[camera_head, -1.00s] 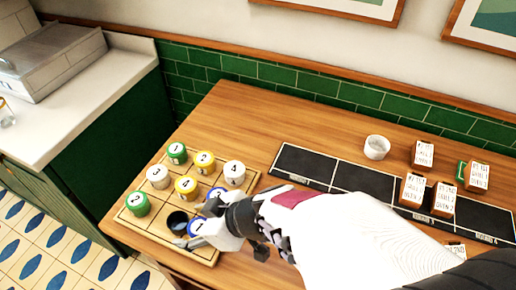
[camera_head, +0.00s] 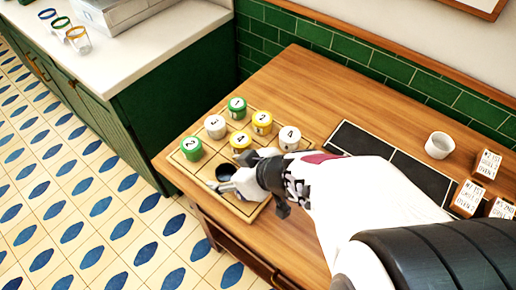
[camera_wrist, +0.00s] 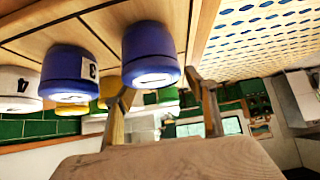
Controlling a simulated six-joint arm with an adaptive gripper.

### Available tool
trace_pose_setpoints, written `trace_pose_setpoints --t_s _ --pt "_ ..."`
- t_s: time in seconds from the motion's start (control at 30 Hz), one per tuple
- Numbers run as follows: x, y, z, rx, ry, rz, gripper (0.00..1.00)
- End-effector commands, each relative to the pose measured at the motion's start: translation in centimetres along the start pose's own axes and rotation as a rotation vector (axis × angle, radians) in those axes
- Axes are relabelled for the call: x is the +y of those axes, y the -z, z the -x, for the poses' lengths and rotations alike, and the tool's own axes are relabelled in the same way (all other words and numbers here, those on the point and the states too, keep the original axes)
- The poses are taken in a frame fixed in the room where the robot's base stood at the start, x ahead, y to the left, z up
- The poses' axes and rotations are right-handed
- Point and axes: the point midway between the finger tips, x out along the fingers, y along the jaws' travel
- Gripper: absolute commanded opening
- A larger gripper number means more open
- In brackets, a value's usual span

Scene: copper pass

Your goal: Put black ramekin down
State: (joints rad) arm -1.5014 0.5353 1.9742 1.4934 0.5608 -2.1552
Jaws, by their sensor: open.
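A dark round ramekin (camera_head: 226,172), which I take as the black ramekin, sits in a front cell of the wooden grid tray (camera_head: 262,206). My gripper (camera_head: 234,174) is open, low over the tray's front part, with its fingertips close beside the dark ramekin. I cannot tell whether they touch it. In the wrist view, both fingers (camera_wrist: 165,108) are spread, and I cannot make out the black ramekin there. That view shows two blue ramekins (camera_wrist: 150,55) near the left finger.
Green ramekins (camera_head: 191,148), white ramekins (camera_head: 215,126) and yellow ramekins (camera_head: 262,122) occupy other tray cells. A black slotted board (camera_head: 420,176), an empty white cup (camera_head: 439,145) and labelled wooden blocks (camera_head: 487,165) lie to the right. Wood behind the tray is bare.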

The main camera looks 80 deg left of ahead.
Motion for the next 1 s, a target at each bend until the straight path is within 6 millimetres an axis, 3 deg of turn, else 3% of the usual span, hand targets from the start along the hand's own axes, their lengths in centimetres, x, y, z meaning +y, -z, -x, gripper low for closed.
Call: trace_pose_setpoints --t_s 0.2,0.7,0.87,1.0 --pt "-0.03 0.02 -1.12 0.000 0.000 0.001 0.56" --pt "-0.02 0.01 -1.12 0.000 0.000 0.001 0.56" --pt "-0.02 0.01 -1.11 0.000 0.000 0.001 0.14" --pt "-0.01 0.03 -1.11 0.001 0.000 0.001 0.10"
